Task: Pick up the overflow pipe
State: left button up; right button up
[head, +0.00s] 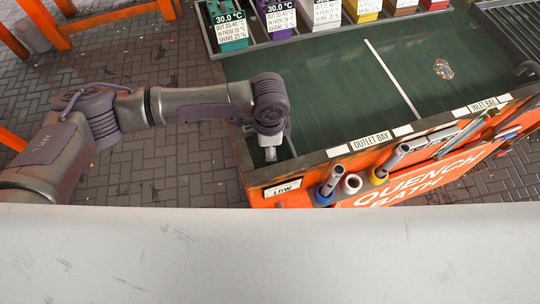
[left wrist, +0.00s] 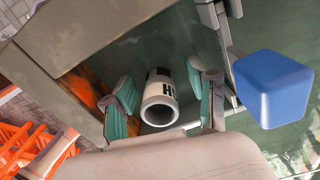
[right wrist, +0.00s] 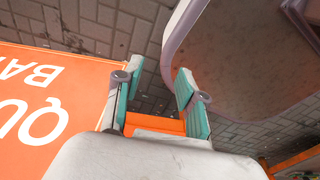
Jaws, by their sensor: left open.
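A short, hollow white pipe with black lettering (left wrist: 160,98), which looks like the overflow pipe, shows in the left wrist view with its open end toward the camera. My left gripper (left wrist: 163,100) is open, with one teal-padded finger on each side of the pipe and visible gaps. In the head view my left gripper (head: 271,150) points down at the near left corner of the quench bath (head: 330,90); the pipe cannot be made out clearly there. My right gripper (right wrist: 155,98) is open and empty beside the bath's orange front panel (right wrist: 45,95), above the paving.
Along the bath's front edge stand a blue-ringed tube (head: 329,182), a white tube (head: 350,184) and a yellow-ringed tube (head: 390,163). A "LOW" label (head: 283,187) sits at the corner. A blue block (left wrist: 273,88) is close to the left gripper. Several coloured bins line the back.

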pick_arm(q)
grip_shut()
dwell(0.3)
